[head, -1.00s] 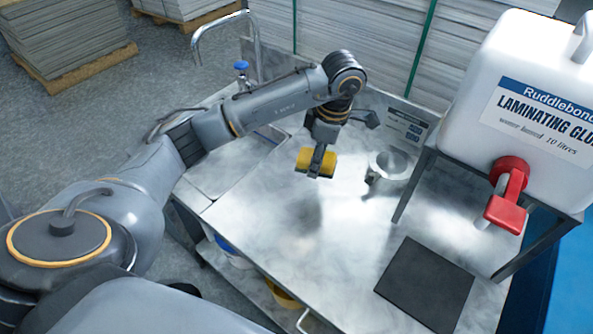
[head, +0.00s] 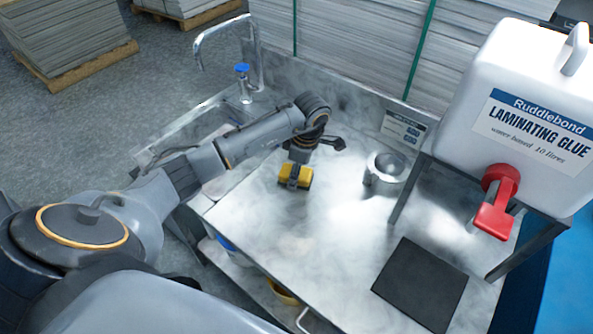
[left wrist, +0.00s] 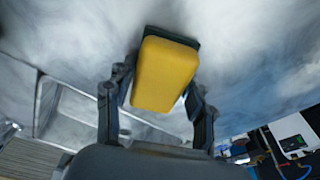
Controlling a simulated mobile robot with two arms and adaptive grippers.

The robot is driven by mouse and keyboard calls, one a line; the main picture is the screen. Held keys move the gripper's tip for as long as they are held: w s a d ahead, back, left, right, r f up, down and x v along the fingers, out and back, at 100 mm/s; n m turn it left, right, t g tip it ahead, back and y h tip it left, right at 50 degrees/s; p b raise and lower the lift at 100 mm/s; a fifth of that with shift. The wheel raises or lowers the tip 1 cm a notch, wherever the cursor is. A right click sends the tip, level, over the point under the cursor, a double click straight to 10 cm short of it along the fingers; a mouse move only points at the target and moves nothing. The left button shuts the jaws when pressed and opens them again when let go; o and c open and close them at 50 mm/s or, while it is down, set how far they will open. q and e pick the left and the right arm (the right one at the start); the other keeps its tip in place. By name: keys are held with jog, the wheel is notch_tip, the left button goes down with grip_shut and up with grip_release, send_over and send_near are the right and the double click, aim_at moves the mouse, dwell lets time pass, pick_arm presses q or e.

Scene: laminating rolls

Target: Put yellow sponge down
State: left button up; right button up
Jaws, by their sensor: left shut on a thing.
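The yellow sponge (head: 296,176) has a dark scouring side and is at the left part of the steel worktop (head: 300,235). My left gripper (head: 294,180) is shut on it from above. In the left wrist view the sponge (left wrist: 165,75) sits between the two fingers (left wrist: 158,105), with its dark side toward the worktop. The sponge is at or very close to the worktop; I cannot tell whether it touches. My right gripper is not in view.
A metal jug (head: 384,170) stands right of the sponge. A black mat (head: 420,284) lies at the front right. A white glue container (head: 530,110) with a red tap (head: 497,205) stands on a frame at the right. A sink (head: 190,140) with a tap is at the left.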

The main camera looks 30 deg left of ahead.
aim_at(303, 172)
pick_arm(q)
jog(key=shift+f, duration=0.2)
jog(key=o, duration=1.1)
jog(key=shift+r, duration=0.1)
jog(key=shift+o, duration=0.2)
jog(key=shift+r, duration=0.2)
jog(key=shift+w+r, duration=0.1)
jog(key=shift+r, duration=0.25)
notch_tip(303, 172, up, 11)
jog(key=d+b, duration=0.1)
jog(key=b, duration=0.1)
jog(key=shift+w+d, duration=0.15)
jog(key=shift+d, duration=0.2)
